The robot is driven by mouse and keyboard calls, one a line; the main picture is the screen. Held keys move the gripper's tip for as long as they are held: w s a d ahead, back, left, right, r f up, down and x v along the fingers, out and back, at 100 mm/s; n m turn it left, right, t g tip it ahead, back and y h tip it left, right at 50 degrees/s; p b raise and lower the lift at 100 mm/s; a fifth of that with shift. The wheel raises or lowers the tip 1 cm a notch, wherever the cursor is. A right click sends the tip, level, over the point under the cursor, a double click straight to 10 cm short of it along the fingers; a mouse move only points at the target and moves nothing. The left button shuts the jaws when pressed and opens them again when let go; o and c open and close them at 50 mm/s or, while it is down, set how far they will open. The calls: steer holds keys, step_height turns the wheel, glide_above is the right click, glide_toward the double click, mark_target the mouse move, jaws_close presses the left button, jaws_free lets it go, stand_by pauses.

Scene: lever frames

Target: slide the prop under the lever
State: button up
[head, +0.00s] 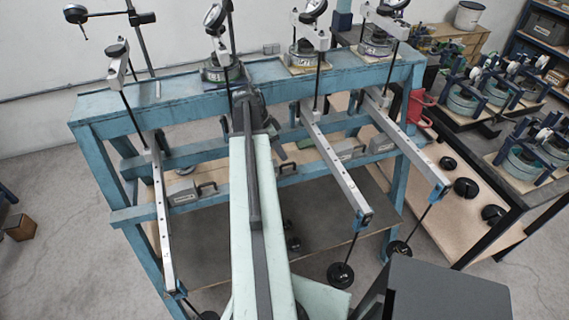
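Several long pale metal levers reach forward from a blue frame (290,88): one at the left (160,215), one right of my arm (335,165) and one farther right (408,148). The two right levers slope down toward the front, with black weights (341,275) hanging from their ends. Grey blocks with black handles sit on the frame's lower rail, one beside the left lever (182,192) and others behind the right levers (345,150). They look like props. My gripper (258,118) is at the frame's top beam, dark and small. Its fingers and anything between them are unclear.
Dial gauges on round bases (221,72) line the top beam. A dark-framed bench (500,190) with similar devices stands close at the right. A brown wooden box (19,227) is on the floor at the left. Open floor lies left of the frame.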

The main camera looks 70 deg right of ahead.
steer(key=b, duration=0.3)
glide_above(285, 171)
step_height(285, 171, down, 4)
steer(key=shift+d+f, duration=0.1)
jaws_close()
stand_by(1.0)
